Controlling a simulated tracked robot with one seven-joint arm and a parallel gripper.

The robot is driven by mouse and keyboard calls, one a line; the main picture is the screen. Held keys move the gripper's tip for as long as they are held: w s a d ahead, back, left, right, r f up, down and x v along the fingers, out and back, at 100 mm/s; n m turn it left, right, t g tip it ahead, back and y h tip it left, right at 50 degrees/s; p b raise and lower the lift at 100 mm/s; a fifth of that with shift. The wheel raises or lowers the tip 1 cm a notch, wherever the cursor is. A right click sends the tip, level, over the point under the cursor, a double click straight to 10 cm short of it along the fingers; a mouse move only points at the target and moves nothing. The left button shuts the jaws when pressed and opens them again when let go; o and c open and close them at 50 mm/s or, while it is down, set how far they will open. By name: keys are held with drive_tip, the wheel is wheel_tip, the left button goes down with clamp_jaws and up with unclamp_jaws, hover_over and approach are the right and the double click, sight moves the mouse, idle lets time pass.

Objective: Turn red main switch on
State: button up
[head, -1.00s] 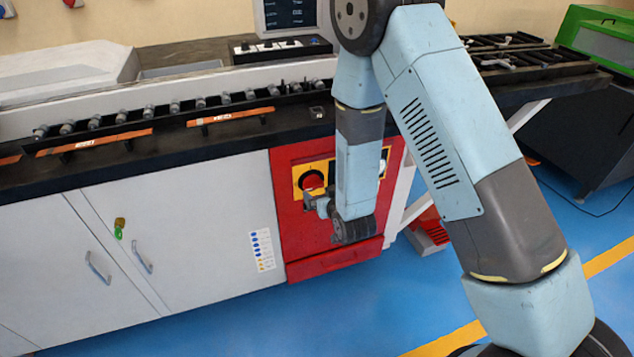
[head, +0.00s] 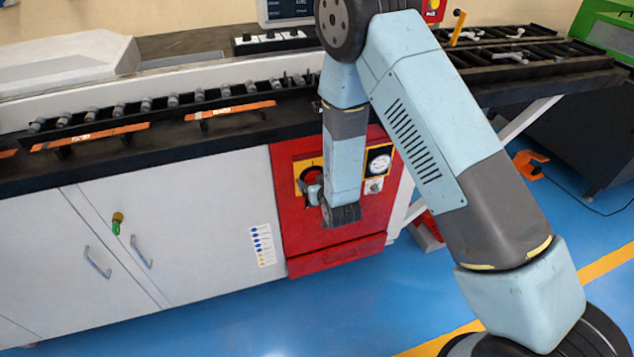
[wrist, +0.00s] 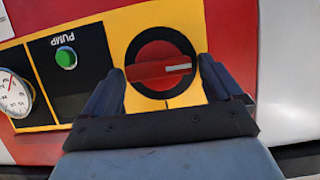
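The red main switch (wrist: 152,70) is a round red knob with a raised bar and a black ring on a yellow plate. In the wrist view its bar lies nearly level, with a white mark at its right end. In the head view the switch (head: 311,173) shows partly behind my gripper (head: 318,194). My gripper (wrist: 161,70) is open, with one dark finger on each side of the knob. The fingertips are close to the bar's ends; I cannot tell whether they touch it.
A green pump button (wrist: 65,57) on a black plate and a white gauge (wrist: 13,94) sit beside the switch. The panel is on a red cabinet front (head: 300,240) under the black worktop (head: 190,143). White cabinet doors (head: 200,210) stand left of it. Blue floor lies in front.

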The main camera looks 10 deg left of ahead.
drive_tip(key=c, duration=0.9)
drive_tip(key=shift+d, duration=0.1)
drive_tip(key=shift+w+d+f+m+g+y, duration=0.15)
drive_tip(key=shift+d+f+m+y, duration=0.15)
drive_tip(key=shift+m+y, duration=1.45)
drive_tip(key=shift+w+d+f+m+g+y, duration=0.2)
drive_tip(key=shift+m+y, duration=0.5)
drive_tip(key=shift+m, duration=2)
drive_tip(key=shift+w+d+f+m+g+y, duration=0.15)
drive_tip(key=shift+d+f+m+y, duration=0.15)
drive_tip(key=shift+m+y, duration=1.45)
drive_tip(key=shift+s+a+f+m+h, duration=0.15)
drive_tip(key=shift+m+h, duration=0.25)
drive_tip(key=shift+m, duration=0.2)
